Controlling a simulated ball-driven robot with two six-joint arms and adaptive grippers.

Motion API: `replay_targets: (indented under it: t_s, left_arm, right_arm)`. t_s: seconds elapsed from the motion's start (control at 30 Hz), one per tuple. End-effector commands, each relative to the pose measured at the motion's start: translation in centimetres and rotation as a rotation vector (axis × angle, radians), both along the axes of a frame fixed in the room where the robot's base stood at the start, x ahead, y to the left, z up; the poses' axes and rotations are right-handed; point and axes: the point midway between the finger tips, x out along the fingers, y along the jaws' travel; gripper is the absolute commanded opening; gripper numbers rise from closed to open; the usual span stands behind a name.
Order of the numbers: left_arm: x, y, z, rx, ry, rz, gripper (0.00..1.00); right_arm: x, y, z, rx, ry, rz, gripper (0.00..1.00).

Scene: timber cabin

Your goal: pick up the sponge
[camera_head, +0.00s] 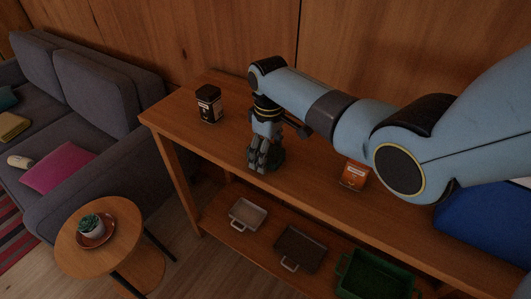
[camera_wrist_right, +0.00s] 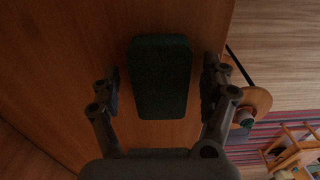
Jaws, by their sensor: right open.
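The sponge (camera_wrist_right: 161,78) is a dark green block with rounded corners, lying on the wooden table top (camera_head: 215,140) in the right wrist view. My right gripper (camera_head: 262,165) points down at the table top near its front edge. In the right wrist view its open fingers (camera_wrist_right: 161,88) stand on either side of the sponge, with a gap on both sides. In the head view I cannot make out the sponge, as my gripper covers that spot. My left gripper is not in view.
A dark jar (camera_head: 209,104) stands left of my gripper and an orange packet (camera_head: 354,174) lies to the right. A blue object (camera_head: 485,225) is at the far right. Trays, including a green one (camera_head: 375,277), sit on the lower shelf. A round side table (camera_head: 75,245) stands front left.

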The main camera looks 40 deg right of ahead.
Motion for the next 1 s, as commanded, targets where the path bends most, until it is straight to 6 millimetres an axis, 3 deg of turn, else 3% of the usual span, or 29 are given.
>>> replay_targets:
  t_s: [0.07,0.4,0.77,1.0]
  left_arm:
    - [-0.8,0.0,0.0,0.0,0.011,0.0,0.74]
    - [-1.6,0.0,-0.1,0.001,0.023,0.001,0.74]
    - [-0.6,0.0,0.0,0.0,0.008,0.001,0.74]
    - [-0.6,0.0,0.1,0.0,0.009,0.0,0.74]
  right_arm:
    - [0.0,0.0,0.0,0.0,0.0,0.0,0.8]
    - [-0.1,0.0,0.0,0.0,0.001,0.0,0.4]
    - [-0.1,0.0,0.3,-0.001,0.002,0.0,0.4]
    - [0.1,-0.1,3.4,-0.001,-0.003,0.0,0.4]
